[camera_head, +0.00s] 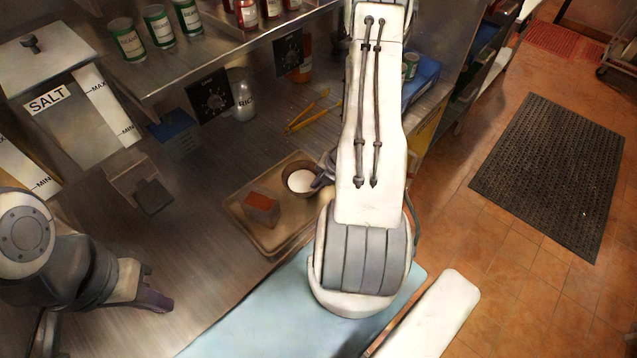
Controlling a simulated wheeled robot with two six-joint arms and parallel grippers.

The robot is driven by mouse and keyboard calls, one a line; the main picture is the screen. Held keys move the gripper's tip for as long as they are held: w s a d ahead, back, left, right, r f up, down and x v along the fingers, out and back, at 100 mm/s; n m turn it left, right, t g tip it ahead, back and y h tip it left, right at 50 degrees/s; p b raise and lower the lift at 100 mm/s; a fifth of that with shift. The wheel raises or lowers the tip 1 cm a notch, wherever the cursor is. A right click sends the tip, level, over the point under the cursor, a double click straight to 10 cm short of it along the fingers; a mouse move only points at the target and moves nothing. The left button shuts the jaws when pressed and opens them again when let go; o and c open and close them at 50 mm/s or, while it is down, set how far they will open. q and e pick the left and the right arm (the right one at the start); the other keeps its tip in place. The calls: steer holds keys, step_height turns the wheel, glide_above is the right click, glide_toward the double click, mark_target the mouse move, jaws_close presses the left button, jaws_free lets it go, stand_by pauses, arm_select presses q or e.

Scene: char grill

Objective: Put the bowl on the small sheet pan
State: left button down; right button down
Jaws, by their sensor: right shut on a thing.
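The bowl (298,180), small and brown with white contents, is at the upper right part of the small sheet pan (268,243). It is upright. I cannot tell whether it touches the pan or is held just above it. My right gripper (323,178) is shut on the bowl's right side; my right arm hides most of the gripper and the pan's right edge. My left gripper (154,298) is at the lower left, apart from the pan, over the steel counter. Its finger gap is not clear.
A reddish-brown block (261,208) is on the pan, left of the bowl. Yellow tongs (308,115) lie behind the pan. A light blue board (250,318) lies in front. A SALT bin (62,105) and a shelf with cans (160,28) stand at the back left.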

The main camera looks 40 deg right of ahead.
steer(key=shift+f, duration=0.2)
steer(key=c, duration=1.5)
jaws_free()
steer(key=shift+f, duration=0.1)
steer(key=o, duration=0.5)
steer(key=shift+c, duration=0.2)
